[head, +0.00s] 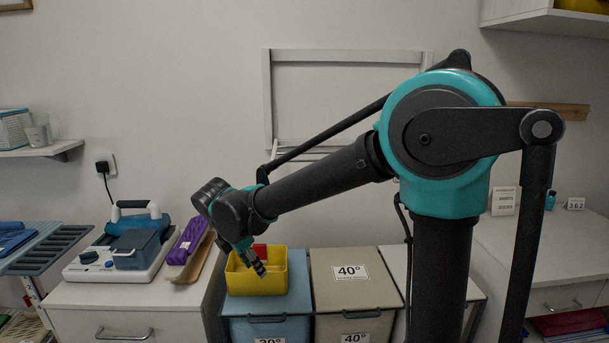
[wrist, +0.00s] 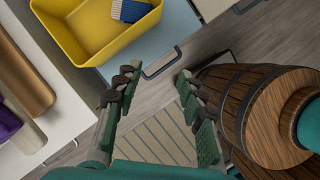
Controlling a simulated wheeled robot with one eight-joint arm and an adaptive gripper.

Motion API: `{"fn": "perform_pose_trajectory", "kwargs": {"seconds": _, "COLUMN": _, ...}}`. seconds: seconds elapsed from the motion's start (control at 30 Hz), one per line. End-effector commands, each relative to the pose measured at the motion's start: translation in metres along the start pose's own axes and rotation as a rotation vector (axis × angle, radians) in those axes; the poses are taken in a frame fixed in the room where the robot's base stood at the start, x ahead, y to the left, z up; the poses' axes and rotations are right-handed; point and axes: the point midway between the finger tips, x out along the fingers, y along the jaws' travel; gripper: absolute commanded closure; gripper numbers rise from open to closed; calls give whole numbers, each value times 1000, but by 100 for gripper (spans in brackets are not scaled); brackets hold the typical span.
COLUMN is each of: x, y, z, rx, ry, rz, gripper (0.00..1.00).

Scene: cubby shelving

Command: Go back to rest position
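My gripper (head: 258,266) hangs at the end of my arm, in front of the yellow bin (head: 262,283) in the head view. In the wrist view my gripper (wrist: 157,76) has its two dark fingers spread well apart with nothing between them. Grey floor shows through the gap. The yellow bin (wrist: 68,32) lies beyond the left fingertip in that view, and a blue and white object (wrist: 132,12) rests inside it. A red item (head: 260,250) shows at the bin's back in the head view. I cannot tell whether the gripper touches the bin.
The bin stands on a blue-lidded hamper (head: 262,325), beside a beige hamper marked 40° (head: 350,290). A white counter (head: 130,293) at left holds an iron station (head: 125,245), a purple bundle (head: 188,240) and a brown board (head: 197,262). Another white counter (head: 545,250) stands at right.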

Motion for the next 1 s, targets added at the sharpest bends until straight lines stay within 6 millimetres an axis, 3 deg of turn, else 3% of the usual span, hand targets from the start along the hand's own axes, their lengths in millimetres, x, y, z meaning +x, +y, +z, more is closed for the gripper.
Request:
{"fn": "perform_pose_trajectory", "kwargs": {"seconds": 0.27, "x": 21, "y": -27, "z": 31, "rx": 223, "ry": 36, "rz": -1, "gripper": 60}}
{"fn": "perform_pose_trajectory", "kwargs": {"seconds": 0.47, "x": 44, "y": -61, "z": 61, "rx": 491, "ry": 77, "rz": -3, "gripper": 60}}
{"fn": "perform_pose_trajectory", "kwargs": {"seconds": 0.7, "x": 86, "y": -138, "z": 104, "rx": 1046, "ry": 149, "rz": -13, "gripper": 60}}
{"fn": "perform_pose_trajectory", "kwargs": {"seconds": 1.0, "x": 131, "y": -244, "z": 122, "rx": 1835, "ry": 245, "rz": -22, "gripper": 60}}
